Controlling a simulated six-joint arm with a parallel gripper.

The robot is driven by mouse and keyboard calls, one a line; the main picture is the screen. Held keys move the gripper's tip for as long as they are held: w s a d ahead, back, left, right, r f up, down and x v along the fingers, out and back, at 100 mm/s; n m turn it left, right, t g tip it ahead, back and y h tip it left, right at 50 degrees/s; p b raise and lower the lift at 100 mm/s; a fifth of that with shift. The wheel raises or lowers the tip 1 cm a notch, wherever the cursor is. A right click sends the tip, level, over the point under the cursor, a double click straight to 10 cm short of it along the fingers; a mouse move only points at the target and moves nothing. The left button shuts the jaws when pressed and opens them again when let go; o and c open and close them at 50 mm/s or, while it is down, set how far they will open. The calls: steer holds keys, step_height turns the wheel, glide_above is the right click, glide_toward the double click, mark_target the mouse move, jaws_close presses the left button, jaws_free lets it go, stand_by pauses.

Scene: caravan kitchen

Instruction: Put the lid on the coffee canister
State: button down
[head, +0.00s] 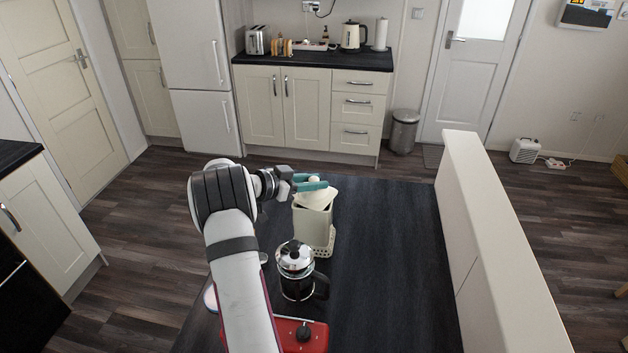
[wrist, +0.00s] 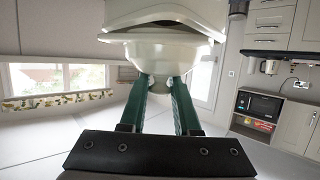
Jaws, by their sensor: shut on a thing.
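The cream coffee canister (head: 312,225) stands on the dark table, just behind the French press. The cream lid (head: 318,200) is at the canister's top and looks tilted, its right side raised. My gripper (head: 312,184) comes from the left with teal fingers shut on the lid's knob. In the wrist view, the green fingers (wrist: 160,88) pinch the small knob, with the lid (wrist: 160,58) beyond them. A pale rimmed shape with an opening fills the top of that view; I cannot tell how the lid meets the canister's rim.
A French press (head: 296,272) with a dark handle stands in front of the canister. A perforated pale holder (head: 328,243) is close at the canister's right. A red object (head: 310,333) is at the near edge. The table's right side (head: 390,260) is clear, bounded by a white partition (head: 490,230).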

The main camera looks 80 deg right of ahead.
steer(key=shift+f, duration=0.35)
steer(key=c, duration=0.9)
jaws_free()
steer(key=shift+v, duration=5.55)
steer(key=shift+w, duration=0.1)
